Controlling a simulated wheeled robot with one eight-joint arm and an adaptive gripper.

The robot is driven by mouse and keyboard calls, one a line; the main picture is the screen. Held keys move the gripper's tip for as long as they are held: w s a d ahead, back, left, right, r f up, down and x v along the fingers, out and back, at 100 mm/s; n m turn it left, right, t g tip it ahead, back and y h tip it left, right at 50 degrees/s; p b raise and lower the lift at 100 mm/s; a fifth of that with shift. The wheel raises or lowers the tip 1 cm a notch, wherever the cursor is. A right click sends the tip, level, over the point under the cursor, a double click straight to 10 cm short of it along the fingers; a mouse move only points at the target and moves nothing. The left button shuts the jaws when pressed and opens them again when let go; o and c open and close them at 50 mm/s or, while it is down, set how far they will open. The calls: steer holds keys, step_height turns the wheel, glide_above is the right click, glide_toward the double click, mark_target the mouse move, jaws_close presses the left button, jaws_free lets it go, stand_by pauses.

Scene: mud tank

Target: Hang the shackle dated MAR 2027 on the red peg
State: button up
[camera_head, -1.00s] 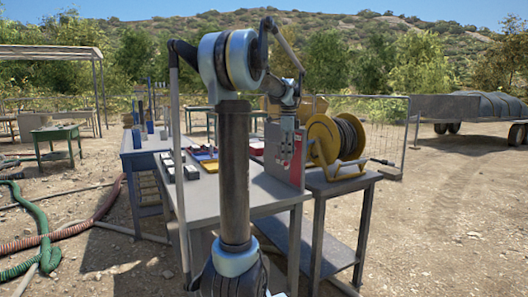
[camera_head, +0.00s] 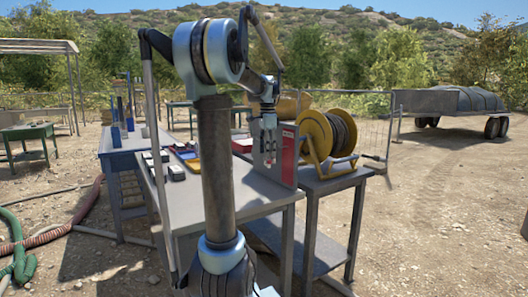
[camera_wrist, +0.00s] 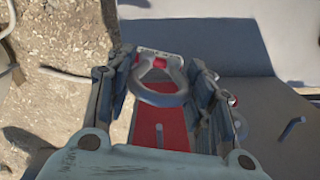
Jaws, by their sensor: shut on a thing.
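My gripper (camera_wrist: 162,72) is shut on a grey metal shackle (camera_wrist: 160,99), whose rounded bow shows between the fingers in the wrist view. A pale marking with dark print lies at the top of the shackle, too small to read. A red panel (camera_wrist: 172,131) lies beyond it, with a short grey bar or slot on it. In the head view my gripper (camera_head: 267,160) hangs down just in front of the upright board with the red face (camera_head: 289,152). I cannot tell which thing is the red peg.
The board stands at the right end of a grey table (camera_head: 240,193). A yellow hose reel (camera_head: 318,137) stands on a smaller table just right of it. Several small blocks and trays lie at the table's far left. A grey peg (camera_wrist: 292,128) sticks out at right in the wrist view.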

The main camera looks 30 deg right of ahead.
steer(key=shift+w+d+f, duration=0.1)
steer(key=shift+d+f, duration=0.05)
steer(key=shift+d, duration=1.55)
steer(key=shift+w+d+f, duration=0.1)
steer(key=shift+d, duration=1.55)
steer(key=shift+f, duration=0.1)
